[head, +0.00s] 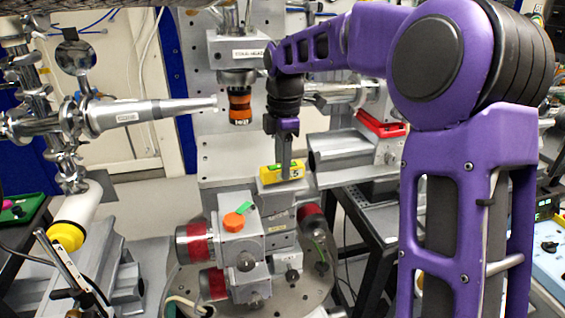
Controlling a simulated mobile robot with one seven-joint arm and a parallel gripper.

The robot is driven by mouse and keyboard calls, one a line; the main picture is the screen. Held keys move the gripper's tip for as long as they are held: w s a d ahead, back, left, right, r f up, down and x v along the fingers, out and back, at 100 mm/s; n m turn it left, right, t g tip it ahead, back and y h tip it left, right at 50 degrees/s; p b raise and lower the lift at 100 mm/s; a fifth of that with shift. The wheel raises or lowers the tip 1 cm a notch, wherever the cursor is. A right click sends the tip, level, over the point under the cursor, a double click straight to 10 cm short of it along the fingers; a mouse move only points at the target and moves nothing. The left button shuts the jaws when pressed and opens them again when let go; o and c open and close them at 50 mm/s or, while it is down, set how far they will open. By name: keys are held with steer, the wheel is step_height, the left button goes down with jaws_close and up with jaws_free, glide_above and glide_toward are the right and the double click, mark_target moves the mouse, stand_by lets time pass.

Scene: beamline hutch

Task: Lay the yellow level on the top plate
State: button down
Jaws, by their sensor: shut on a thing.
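The yellow level (270,173) is a small yellow block with a green patch on top. It is at the top of the stage stack in the middle of the head view. The top plate (270,187) is the grey metal surface directly under it. My gripper (285,172) points down from above and is shut on the level, its fingers hiding part of it. The level looks roughly flat and at or just over the plate. I cannot tell whether its underside touches the plate.
An orange-ringed objective (240,105) hangs just left of my gripper. A silver nozzle (150,112) reaches in from the left. Motors with red bands (193,243) and an orange cap (233,221) stand below the plate. A red-trimmed block (380,125) is at the right.

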steer(key=shift+f, duration=0.55)
steer(key=shift+c, duration=2.1)
jaws_free()
steer(key=shift+r, duration=0.1)
